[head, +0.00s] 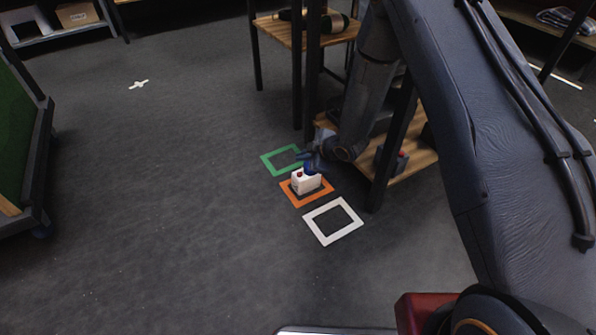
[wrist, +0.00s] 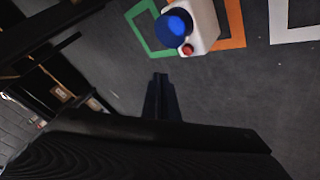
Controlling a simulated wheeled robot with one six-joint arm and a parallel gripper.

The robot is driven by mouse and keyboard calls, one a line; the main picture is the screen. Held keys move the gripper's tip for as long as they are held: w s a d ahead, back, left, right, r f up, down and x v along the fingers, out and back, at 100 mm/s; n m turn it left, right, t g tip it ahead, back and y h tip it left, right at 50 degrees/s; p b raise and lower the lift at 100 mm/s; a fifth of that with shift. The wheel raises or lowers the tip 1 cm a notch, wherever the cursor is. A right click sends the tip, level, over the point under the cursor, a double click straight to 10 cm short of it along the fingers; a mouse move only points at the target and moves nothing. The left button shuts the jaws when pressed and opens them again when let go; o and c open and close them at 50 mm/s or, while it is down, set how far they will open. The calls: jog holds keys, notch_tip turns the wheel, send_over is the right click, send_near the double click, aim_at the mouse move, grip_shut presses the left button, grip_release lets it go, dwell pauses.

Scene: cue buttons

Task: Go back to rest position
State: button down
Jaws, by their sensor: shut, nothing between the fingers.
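A small white box (head: 306,182) stands on the floor inside the orange square outline (head: 292,200). In the wrist view the box (wrist: 205,28) carries a glowing blue dome (wrist: 173,27) and a small red button (wrist: 188,50). My gripper (wrist: 161,78) is shut with nothing between its fingers. In the wrist view its tips lie apart from the box in the picture. In the head view the end of my arm is close by the box, and the fingertips are hard to make out.
A green outline (head: 269,163) and a white outline (head: 314,226) lie on the floor either side of the orange one. A wooden-shelved rack (head: 279,32) with dark posts stands right behind my gripper. A green-sided cart (head: 18,140) is at left. The floor between is clear.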

jog(key=shift+r, duration=0.55)
